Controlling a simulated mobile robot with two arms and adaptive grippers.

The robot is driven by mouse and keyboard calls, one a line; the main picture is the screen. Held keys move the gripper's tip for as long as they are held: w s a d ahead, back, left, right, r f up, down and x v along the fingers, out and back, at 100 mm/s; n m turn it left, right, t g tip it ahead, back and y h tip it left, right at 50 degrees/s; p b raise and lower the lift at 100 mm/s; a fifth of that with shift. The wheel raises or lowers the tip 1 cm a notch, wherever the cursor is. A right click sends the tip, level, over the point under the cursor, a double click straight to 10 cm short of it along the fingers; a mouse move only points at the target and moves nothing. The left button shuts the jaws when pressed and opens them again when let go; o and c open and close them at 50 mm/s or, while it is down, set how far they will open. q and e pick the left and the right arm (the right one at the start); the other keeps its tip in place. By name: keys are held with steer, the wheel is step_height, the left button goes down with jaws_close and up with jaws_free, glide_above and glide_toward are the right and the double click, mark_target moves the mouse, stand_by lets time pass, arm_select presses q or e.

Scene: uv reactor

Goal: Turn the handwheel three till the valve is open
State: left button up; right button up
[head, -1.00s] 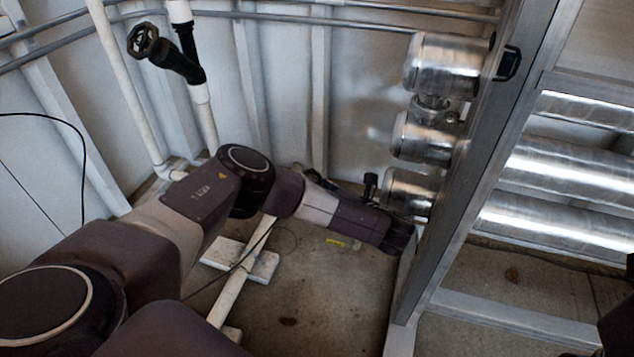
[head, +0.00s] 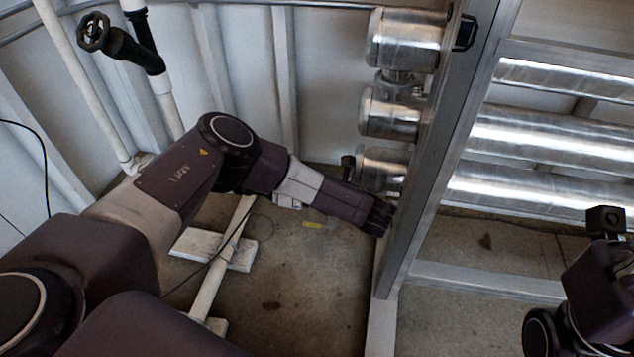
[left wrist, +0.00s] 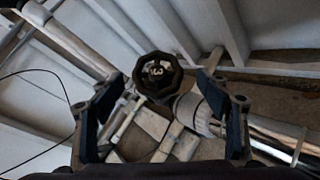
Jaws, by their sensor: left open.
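Handwheel three (left wrist: 157,73) is dark, with a pale "3" on its hub, in the left wrist view. It lies ahead of my open left gripper (left wrist: 161,82), between the two fingers in the picture, and neither finger visibly touches it. In the head view my left gripper (head: 380,216) is low, beside the metal frame and below the lowest metal cylinder. A small dark part (head: 347,166) juts from that cylinder's left side; I cannot tell whether it is this wheel. At the right edge part of my right arm (head: 600,285) shows; its jaws cannot be made out.
Another dark handwheel (head: 93,32) sits on a white pipe at the upper left. Shiny cylinders (head: 405,40) are stacked beside the upright metal frame (head: 440,150). A white pipe stand (head: 235,248) stands on the floor.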

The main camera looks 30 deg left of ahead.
arm_select(q)
steer(key=v, duration=1)
steer(key=shift+s+a, duration=0.1)
steer(key=shift+c, duration=0.2)
